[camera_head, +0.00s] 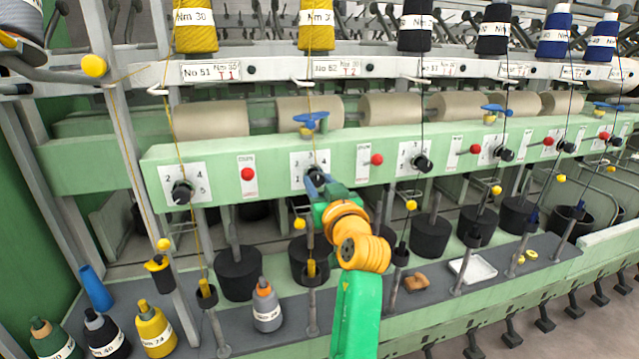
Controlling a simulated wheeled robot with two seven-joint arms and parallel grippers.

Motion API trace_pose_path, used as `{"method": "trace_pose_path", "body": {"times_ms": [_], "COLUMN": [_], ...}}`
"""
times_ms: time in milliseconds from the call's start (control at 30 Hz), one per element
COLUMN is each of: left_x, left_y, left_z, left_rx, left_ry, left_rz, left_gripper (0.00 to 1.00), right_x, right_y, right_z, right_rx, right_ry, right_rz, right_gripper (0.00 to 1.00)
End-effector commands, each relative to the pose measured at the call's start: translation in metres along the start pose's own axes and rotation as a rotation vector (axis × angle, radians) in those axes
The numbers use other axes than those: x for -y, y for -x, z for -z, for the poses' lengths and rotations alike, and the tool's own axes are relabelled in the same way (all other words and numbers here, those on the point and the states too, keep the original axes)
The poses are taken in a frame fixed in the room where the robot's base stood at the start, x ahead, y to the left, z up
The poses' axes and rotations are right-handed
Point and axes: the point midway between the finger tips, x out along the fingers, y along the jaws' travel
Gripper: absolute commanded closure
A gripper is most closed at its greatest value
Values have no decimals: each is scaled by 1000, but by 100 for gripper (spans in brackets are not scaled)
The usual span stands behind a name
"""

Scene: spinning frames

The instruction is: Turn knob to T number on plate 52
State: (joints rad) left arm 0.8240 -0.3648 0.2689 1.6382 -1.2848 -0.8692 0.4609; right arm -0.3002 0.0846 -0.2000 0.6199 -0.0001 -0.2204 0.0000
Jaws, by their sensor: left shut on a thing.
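The label plate No 52 (337,69) on the white upper rail reads Nm 30 and T 2. Below it, on the green rail, is a white dial plate (297,161) with printed numbers; 3 and 4 show at its top. Its black knob (315,171) is mostly hidden by my left gripper (317,182). My left gripper is shut on that knob, its arm reaching up from the bottom. I cannot tell which number the knob points to. My right gripper is not in view.
Beside this dial are red buttons (248,174) and (377,159), and neighbouring knobs (182,192) and (422,163). Threads run down past the rail. Spools, including a grey one (267,309), and a white tray (473,269) are on the lower shelf.

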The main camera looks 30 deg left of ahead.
Motion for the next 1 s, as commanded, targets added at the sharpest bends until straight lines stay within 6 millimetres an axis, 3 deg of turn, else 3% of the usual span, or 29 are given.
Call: {"method": "trace_pose_path", "body": {"times_ms": [33, 100, 133, 367, 567, 1000], "left_x": [-1, -1, -1, 0, 0, -2], "left_y": [0, 0, 0, 0, 0, 0], "left_z": [0, 0, 0, -2, -5, -6], "left_rx": [0, 1, 1, 2, 2, 3], "left_ry": [0, 0, 0, 12, 88, 469], "left_rz": [-2, -2, -2, -2, -1, -2], "left_gripper": [79, 98, 100, 100, 100, 100], "right_x": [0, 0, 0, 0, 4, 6], "right_y": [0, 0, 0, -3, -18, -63], "right_z": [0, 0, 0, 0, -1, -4], "right_rx": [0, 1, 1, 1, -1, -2], "right_ry": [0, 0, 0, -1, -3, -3], "right_rz": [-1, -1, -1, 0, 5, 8], "right_gripper": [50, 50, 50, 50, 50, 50]}}
